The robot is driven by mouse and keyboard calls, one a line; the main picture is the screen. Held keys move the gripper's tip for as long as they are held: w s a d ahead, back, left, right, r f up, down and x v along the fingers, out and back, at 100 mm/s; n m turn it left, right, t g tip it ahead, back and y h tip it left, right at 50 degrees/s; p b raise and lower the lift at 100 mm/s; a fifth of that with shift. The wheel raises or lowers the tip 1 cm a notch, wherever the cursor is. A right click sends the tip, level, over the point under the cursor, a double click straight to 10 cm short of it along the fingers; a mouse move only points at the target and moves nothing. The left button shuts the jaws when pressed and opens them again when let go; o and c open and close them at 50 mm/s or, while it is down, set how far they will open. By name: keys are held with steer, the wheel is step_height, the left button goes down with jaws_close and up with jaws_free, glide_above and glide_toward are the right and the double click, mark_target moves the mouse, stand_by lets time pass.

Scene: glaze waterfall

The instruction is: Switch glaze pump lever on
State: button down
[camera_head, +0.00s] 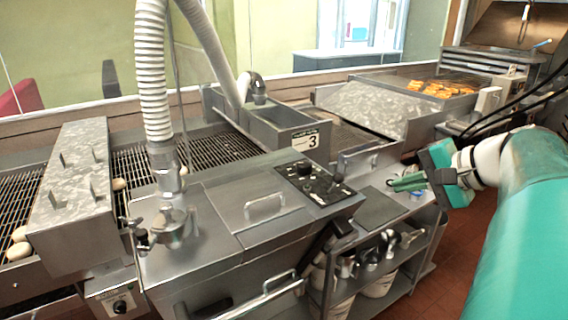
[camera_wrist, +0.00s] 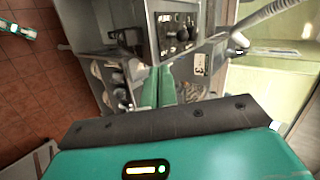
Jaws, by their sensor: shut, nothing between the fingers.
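The steel glaze machine (camera_head: 225,215) stands in the middle of the head view. Its black control panel (camera_head: 318,188) carries a round knob and small switches. The panel also shows at the top of the wrist view (camera_wrist: 174,24). The fingers are together and empty, and also show in the wrist view (camera_wrist: 158,80).
A shelf cart (camera_head: 378,208) with hanging utensils and white buckets stands below my gripper. The conveyor (camera_head: 205,150) runs behind, with golden pieces (camera_head: 438,90) far right.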

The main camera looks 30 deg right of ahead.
glide_toward(335, 184)
step_height(335, 184, down, 3)
steer(key=s, duration=0.2)
steer(key=w, duration=0.5)
steer(key=shift+a, duration=0.15)
